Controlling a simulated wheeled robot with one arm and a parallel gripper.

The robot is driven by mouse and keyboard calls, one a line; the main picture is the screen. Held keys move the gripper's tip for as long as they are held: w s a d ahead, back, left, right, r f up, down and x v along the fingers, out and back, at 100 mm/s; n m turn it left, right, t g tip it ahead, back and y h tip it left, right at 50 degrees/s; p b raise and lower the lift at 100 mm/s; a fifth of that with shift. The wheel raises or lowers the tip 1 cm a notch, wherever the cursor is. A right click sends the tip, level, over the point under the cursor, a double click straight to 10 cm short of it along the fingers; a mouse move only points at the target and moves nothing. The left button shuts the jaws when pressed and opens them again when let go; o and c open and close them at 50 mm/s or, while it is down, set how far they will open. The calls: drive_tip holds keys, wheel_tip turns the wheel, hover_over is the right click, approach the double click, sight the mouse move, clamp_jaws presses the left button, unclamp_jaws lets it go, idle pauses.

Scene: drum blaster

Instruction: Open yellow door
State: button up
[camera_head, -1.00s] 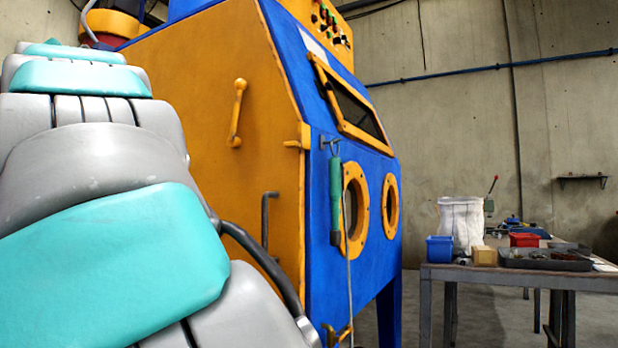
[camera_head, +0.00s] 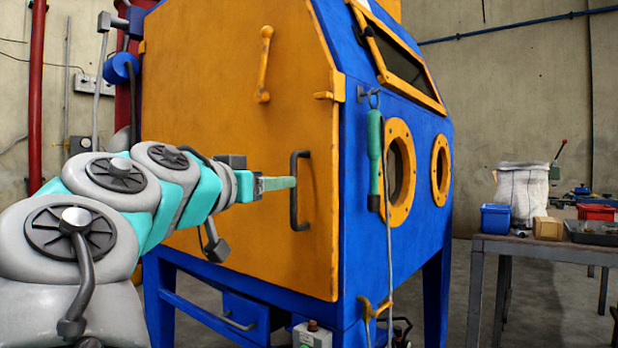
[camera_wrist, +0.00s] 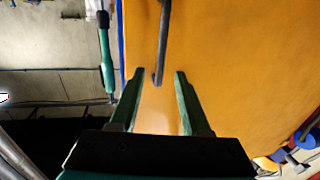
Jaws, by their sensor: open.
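The yellow door (camera_head: 222,160) forms the side of the blue blasting cabinet and looks shut. Its dark upright bar handle (camera_head: 294,190) sits near the door's right edge. A yellow lever (camera_head: 265,65) is higher on the door. My gripper (camera_head: 294,183) reaches in from the left, its green fingers level with the handle. In the wrist view my gripper (camera_wrist: 156,75) is open, and the end of the handle (camera_wrist: 159,75) shows between the two fingertips. I cannot tell whether the fingers touch it. The yellow door also fills much of the wrist view (camera_wrist: 230,60).
A green-handled blast tool (camera_head: 375,155) hangs on the cabinet's blue front (camera_head: 355,240), beside round yellow ports (camera_head: 399,170). A table (camera_head: 520,246) with bins stands at the right. A small box (camera_head: 312,336) and a drawer (camera_head: 245,312) are low under the cabinet.

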hover_over(294, 220)
drive_tip(key=shift+w, duration=0.3)
clamp_jaws()
idle(0.5)
idle(1.0)
